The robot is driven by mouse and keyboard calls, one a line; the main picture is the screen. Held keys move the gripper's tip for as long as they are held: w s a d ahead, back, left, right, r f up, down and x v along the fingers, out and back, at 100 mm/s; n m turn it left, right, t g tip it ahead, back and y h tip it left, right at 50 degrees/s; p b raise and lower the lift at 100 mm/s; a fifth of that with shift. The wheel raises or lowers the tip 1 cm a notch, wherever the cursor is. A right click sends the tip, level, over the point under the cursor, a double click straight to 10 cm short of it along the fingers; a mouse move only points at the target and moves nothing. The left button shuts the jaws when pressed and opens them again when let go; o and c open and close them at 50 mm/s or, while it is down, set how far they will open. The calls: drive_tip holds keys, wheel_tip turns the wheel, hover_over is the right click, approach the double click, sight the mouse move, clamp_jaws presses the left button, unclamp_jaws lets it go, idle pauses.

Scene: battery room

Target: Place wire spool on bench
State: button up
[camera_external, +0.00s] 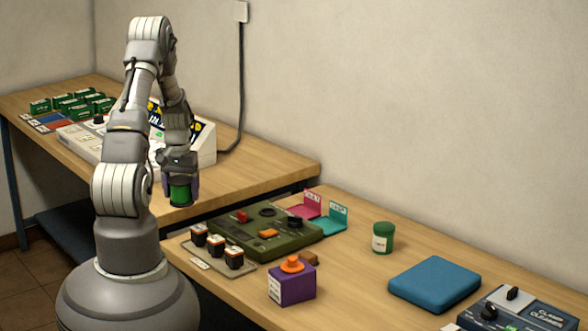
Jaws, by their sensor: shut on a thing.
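My gripper (180,178) is shut on a green cylinder (181,193) with a dark lower rim, held upright; it may be the wire spool, but the fingers hide its sides. It is in the air by the front edge of the rear bench (250,175), left of the green device. The nearer wooden bench (350,285) runs to the lower right. On it stands a green canister (382,238) with a pale label, apart from my gripper.
The nearer bench carries an olive-green device (258,240), a tray of dark jars (216,246), a purple box with an orange knob (292,283), pink and teal stands (325,215), a blue pad (434,283) and a dark control box (520,310). Bare wood surrounds the canister.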

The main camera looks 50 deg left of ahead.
drive_tip(key=s+a+n, duration=0.1)
drive_tip(key=s+a, duration=0.2)
drive_tip(key=s, duration=0.1)
drive_tip(key=w+a+b, duration=0.1)
drive_tip(key=w+a, duration=0.2)
drive_tip(key=w+a+f+b, duration=0.1)
drive_tip(key=w+a, duration=0.7)
drive_tip(key=shift+a+f+b, duration=0.15)
drive_tip(key=shift+f+b, duration=0.1)
drive_tip(key=shift+b, duration=0.15)
drive_tip(key=shift+w+a, duration=0.1)
drive_tip(key=shift+f+b, duration=0.75)
drive_tip(key=shift+f, duration=0.9)
drive_tip(key=shift+f, duration=0.15)
drive_tip(key=o, duration=1.2)
wheel_tip(320, 180, up, 12)
drive_tip(key=p, duration=0.3)
drive_tip(key=shift+r, duration=0.2)
